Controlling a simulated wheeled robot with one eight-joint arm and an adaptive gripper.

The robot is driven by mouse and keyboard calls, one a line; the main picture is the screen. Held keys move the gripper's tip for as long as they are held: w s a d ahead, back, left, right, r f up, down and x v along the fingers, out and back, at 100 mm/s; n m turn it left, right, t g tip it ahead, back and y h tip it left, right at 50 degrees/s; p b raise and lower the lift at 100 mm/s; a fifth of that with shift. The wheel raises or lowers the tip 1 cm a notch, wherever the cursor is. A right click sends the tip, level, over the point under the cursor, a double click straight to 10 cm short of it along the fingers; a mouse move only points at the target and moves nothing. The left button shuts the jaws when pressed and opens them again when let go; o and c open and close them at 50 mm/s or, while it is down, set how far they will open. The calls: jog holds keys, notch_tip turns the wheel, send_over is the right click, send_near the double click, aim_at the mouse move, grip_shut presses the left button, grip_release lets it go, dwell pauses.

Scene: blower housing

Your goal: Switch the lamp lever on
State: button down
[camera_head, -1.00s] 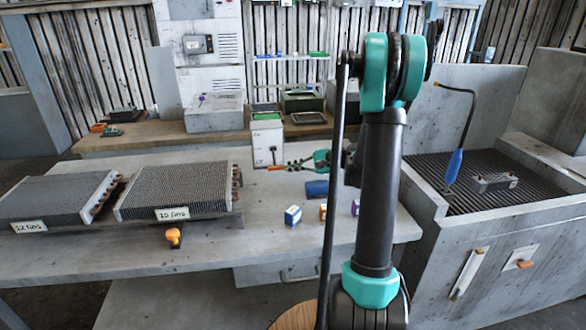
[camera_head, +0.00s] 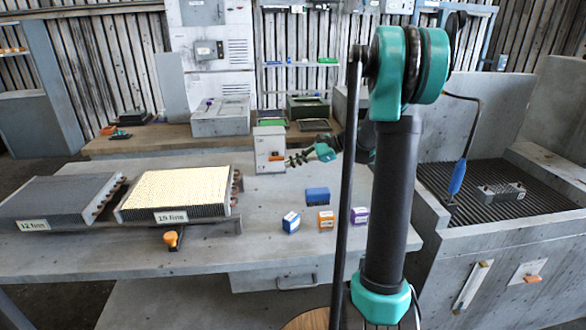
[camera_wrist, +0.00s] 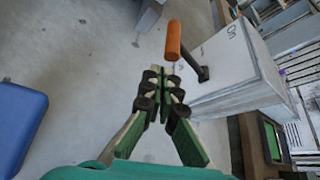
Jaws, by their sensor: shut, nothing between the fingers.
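The lever is an orange handle on a dark arm, on the side of a white box (camera_head: 270,138) on the table. Its handle (camera_head: 277,157) is beside my gripper (camera_head: 291,160) in the head view. In the wrist view the orange handle (camera_wrist: 173,40) lies just beyond my fingertips (camera_wrist: 162,72), with its dark arm running to the white box (camera_wrist: 235,65). My gripper is shut and empty; I cannot tell whether it touches the lever. The fin block on the right of the pair (camera_head: 180,188) glows bright pale yellow.
The other fin block (camera_head: 55,195) is grey and unlit. A blue block (camera_head: 317,195) and small blue, orange and purple boxes (camera_head: 325,220) stand on the table before my gripper. An orange knob (camera_head: 171,238) is at the front. A grated bench (camera_head: 440,190) stands right.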

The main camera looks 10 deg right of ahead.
jog(key=shift+w+r, duration=0.2)
jog(key=shift+r, duration=0.5)
jog(key=shift+w+r, duration=0.2)
jog(key=shift+r, duration=0.5)
